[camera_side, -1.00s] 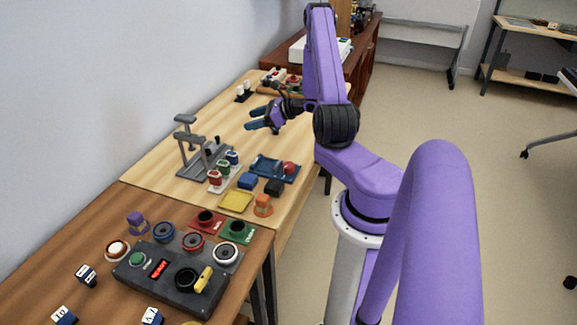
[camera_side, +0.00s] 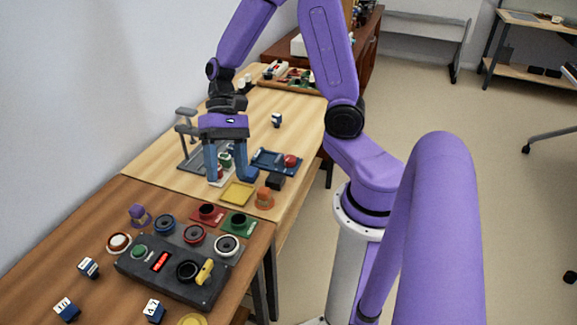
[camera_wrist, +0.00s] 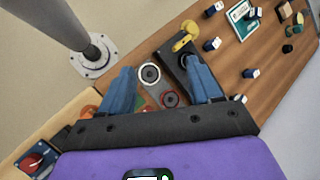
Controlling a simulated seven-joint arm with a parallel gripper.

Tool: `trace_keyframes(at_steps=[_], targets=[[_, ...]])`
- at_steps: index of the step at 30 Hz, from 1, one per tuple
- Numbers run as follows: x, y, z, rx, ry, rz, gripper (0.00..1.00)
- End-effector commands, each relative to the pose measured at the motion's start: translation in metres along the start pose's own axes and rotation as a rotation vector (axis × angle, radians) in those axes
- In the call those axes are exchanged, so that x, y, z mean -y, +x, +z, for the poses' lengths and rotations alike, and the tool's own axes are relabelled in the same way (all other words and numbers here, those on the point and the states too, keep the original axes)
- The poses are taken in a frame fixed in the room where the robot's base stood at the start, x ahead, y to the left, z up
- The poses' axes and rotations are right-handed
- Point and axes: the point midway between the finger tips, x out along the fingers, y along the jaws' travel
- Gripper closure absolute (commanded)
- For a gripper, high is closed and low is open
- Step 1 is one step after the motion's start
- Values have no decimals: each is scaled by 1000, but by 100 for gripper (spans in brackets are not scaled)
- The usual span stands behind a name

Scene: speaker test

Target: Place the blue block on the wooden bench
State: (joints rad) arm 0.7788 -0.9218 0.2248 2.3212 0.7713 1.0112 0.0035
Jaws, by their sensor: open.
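My gripper (camera_side: 231,178) is open and points down over the light wooden bench (camera_side: 290,98), near the small coloured blocks. Its two blue fingers also show in the wrist view (camera_wrist: 160,66), wide apart with nothing held between them. I cannot make out the blue block in the wrist view.
A yellow pad (camera_side: 237,194), an orange part (camera_side: 264,198) and a blue tray (camera_side: 268,159) with a red knob are close to my gripper. A grey stand (camera_side: 187,140) is left. A darker brown bench (camera_side: 60,248) in front carries a control box (camera_side: 165,278).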

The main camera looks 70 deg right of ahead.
Motion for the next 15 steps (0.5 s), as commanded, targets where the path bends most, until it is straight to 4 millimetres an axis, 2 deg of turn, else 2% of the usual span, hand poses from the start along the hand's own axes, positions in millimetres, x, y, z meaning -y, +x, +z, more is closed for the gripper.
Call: trace_keyframes(at_steps=[1, 6, 15], targets=[[-1, 4, 16, -1, -97, 63, 37], [-15, 15, 57, -6, -416, 268, 37], [-41, 17, 106, -55, -1001, 558, 37]])
